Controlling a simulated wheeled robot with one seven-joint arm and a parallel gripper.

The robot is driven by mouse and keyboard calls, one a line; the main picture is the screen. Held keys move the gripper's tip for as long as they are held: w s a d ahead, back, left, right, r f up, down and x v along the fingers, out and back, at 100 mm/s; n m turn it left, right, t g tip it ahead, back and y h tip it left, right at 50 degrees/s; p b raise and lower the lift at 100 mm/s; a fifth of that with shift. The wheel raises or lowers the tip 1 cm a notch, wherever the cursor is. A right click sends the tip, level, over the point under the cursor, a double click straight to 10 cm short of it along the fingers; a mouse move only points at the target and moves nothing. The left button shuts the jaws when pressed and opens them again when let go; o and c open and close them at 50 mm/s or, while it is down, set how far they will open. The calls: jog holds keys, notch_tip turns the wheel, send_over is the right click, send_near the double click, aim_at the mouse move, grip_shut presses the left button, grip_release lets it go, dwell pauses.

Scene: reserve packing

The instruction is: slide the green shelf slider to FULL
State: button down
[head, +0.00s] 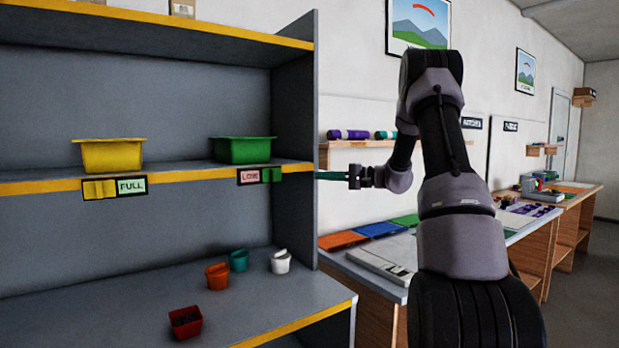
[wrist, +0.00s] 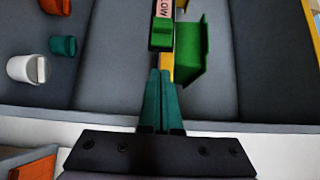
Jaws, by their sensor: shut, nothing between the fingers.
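The green shelf slider (head: 271,175) sits at the right end of its label strip on the middle shelf's front edge. The pink LOW label (head: 250,176) shows to its left; no FULL label shows on this strip. In the wrist view the slider (wrist: 161,35) is straight ahead of the fingers, below the LOW label (wrist: 162,8). My gripper (head: 318,175) is shut and empty, with teal fingers pointing left at the shelf's right side. The fingertips (wrist: 160,71) look a little short of the slider; contact does not show.
A green bin (head: 243,150) stands behind the slider. Left of it are a yellow bin (head: 109,155) and a yellow slider (head: 99,189) beside a FULL label (head: 132,186). The shelf's upright side panel (head: 296,120) is close to my fingers. Small pots (head: 217,276) stand below.

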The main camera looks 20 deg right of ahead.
aim_at(274, 177)
jog(key=x, duration=0.3)
jog(key=s+x, duration=0.1)
jog(key=x, duration=0.3)
jog(key=s+a+x, duration=0.1)
jog(key=x, duration=0.2)
jog(key=shift+w+a, duration=0.15)
jog(key=shift+a, duration=0.65)
jog(key=s+a, duration=0.1)
jog(key=a, duration=0.4)
jog(key=s+a, duration=0.1)
jog(key=a, duration=0.1)
jog(key=shift+s+a, duration=0.2)
jog(key=shift+s, duration=0.2)
jog(key=d, duration=0.2)
jog(key=w+d, duration=0.1)
jog(key=d, duration=0.2)
jog(key=shift+w, duration=0.1)
jog(key=v, duration=0.9)
